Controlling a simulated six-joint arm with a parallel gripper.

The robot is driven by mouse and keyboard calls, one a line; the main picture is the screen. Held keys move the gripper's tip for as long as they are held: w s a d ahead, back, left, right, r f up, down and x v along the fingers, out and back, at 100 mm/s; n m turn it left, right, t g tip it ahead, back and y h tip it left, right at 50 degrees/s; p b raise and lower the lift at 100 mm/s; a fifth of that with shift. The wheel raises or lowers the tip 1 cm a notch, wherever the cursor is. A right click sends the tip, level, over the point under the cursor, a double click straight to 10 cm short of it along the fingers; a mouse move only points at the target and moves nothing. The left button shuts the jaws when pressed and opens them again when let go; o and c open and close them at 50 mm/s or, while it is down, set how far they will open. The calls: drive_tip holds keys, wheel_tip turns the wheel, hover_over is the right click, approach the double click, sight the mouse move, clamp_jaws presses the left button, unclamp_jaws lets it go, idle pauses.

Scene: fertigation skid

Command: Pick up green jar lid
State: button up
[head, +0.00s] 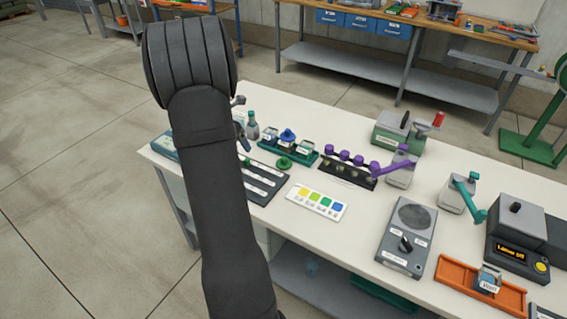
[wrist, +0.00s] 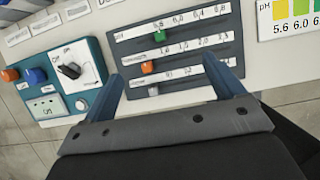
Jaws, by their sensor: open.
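In the head view, a small round green lid with a raised knob (head: 284,162) lies on the white table, in front of a green rack of jars (head: 300,155). I take it to be the green jar lid; it does not show in the wrist view. My gripper (wrist: 166,82) is open and empty in the wrist view, its two blue fingers spread over the lower part of a dark slider panel (wrist: 175,45). In the head view my arm hides most of the gripper, which is left of the lid.
The slider panel has green (wrist: 160,36), orange and grey knobs. A teal control box (wrist: 55,75) stands left of it. A colour chart (head: 317,201) lies in front of the lid. A purple-handled manifold (head: 352,160) stands to the right. A bottle (head: 252,127) stands behind left.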

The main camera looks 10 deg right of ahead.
drive_tip(key=shift+c, duration=0.4)
drive_tip(key=d+r+m+g, duration=0.1)
drive_tip(key=d+m, duration=0.5)
drive_tip(key=m, duration=0.8)
drive_tip(key=m+g+y, duration=0.1)
drive_tip(key=m+y, duration=0.1)
drive_tip(key=m, duration=2)
hover_over(284, 157)
drive_tip(key=f, duration=0.5)
drive_tip(key=a+f, duration=0.1)
drive_tip(key=f, duration=0.2)
drive_tip(key=shift+s+f, duration=0.1)
drive_tip(key=shift+s, duration=0.25)
drive_tip(key=shift+w+d+f, duration=0.1)
drive_tip(key=shift+d+f, duration=0.05)
drive_tip(key=shift+f, duration=0.8)
drive_tip(key=shift+w+d+f, duration=0.1)
drive_tip(key=shift+d+f, duration=0.1)
drive_tip(key=shift+f, duration=0.8)
drive_tip(key=shift+w+d+f, duration=0.1)
drive_tip(key=shift+d+f, duration=0.05)
drive_tip(key=shift+f, duration=0.8)
drive_tip(key=shift+c, duration=0.5)
